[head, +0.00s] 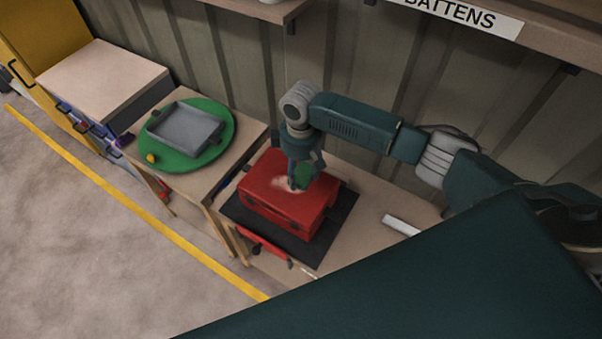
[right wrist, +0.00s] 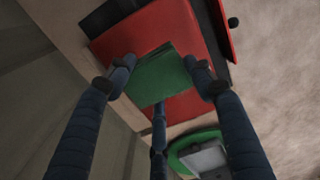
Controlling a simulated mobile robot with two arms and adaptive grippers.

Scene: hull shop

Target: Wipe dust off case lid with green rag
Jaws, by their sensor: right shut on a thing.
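The red case (head: 283,205) lies on a dark mat (head: 338,222) on the bench. A pale dusty patch (head: 285,184) shows on its lid. My right gripper (head: 298,182) is over the lid, shut on the green rag (head: 306,173), which is at or just above the lid. In the right wrist view the green rag (right wrist: 163,76) sits between the fingers, with the red lid (right wrist: 150,32) behind it. Whether the rag touches the lid is hard to tell. My left gripper is not in view.
A green round mat (head: 221,127) with a grey tray (head: 184,131) and a small yellow item (head: 151,158) is on the table to the left. A white bar (head: 401,225) lies right of the case. Red-handled tools (head: 264,247) are at the front edge. A panelled wall stands behind.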

